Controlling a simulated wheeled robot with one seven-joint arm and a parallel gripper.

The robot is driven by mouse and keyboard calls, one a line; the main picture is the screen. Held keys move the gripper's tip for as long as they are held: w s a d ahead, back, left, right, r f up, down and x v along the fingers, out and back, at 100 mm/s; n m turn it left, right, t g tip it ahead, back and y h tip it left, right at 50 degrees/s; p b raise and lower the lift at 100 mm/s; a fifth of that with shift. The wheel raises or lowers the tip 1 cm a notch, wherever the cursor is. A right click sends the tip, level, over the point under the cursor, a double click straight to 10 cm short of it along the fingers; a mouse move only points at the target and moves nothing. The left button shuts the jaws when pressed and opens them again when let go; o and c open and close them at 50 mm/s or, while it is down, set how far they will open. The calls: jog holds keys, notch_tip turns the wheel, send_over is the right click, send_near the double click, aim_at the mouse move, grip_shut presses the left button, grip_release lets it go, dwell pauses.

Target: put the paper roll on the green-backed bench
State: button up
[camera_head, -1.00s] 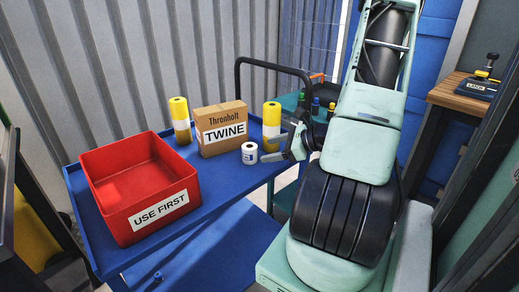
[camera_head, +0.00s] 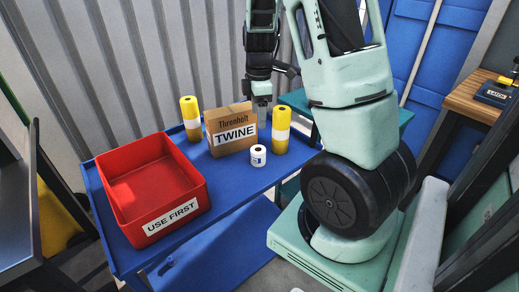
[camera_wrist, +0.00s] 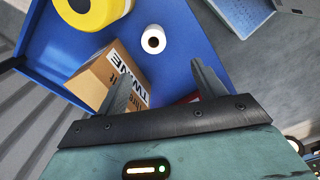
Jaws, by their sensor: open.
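The paper roll (camera_head: 258,156) is a small white cylinder standing upright on the blue cart top, in front of the twine box. In the wrist view the roll (camera_wrist: 153,40) shows from above, beyond the fingertips and between their lines. My gripper (camera_head: 261,112) points down above the cart, behind the roll and by the box's right end. Its fingers (camera_wrist: 160,78) are apart with nothing between them. A wood-topped bench (camera_head: 468,95) stands at the right; I cannot tell whether it is the green-backed bench.
The blue cart (camera_head: 225,180) also holds a red "USE FIRST" bin (camera_head: 150,190), a cardboard twine box (camera_head: 222,146) and two yellow-and-white rolls (camera_head: 190,118) (camera_head: 280,130). A device (camera_head: 497,92) sits on the wooden bench. A corrugated wall stands behind the cart.

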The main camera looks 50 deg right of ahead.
aim_at(258, 154)
jog(key=shift+n, duration=0.4)
jog(key=f, duration=0.7)
jog(key=f+b, duration=0.1)
jog(key=f, duration=0.3)
jog(key=shift+w+d+f, duration=0.1)
jog(key=shift+w, duration=0.15)
jog(key=shift+w+d+f, duration=0.1)
jog(key=shift+d+f, duration=0.05)
jog(key=shift+f, duration=1.3)
jog(key=shift+d+f, duration=0.1)
jog(key=shift+f, duration=1.3)
jog(key=shift+c, duration=0.3)
jog(key=c, duration=1.1)
notch_tip(258, 154, up, 10)
jog(key=shift+r+p, duration=0.1)
jog(key=shift+p, duration=0.3)
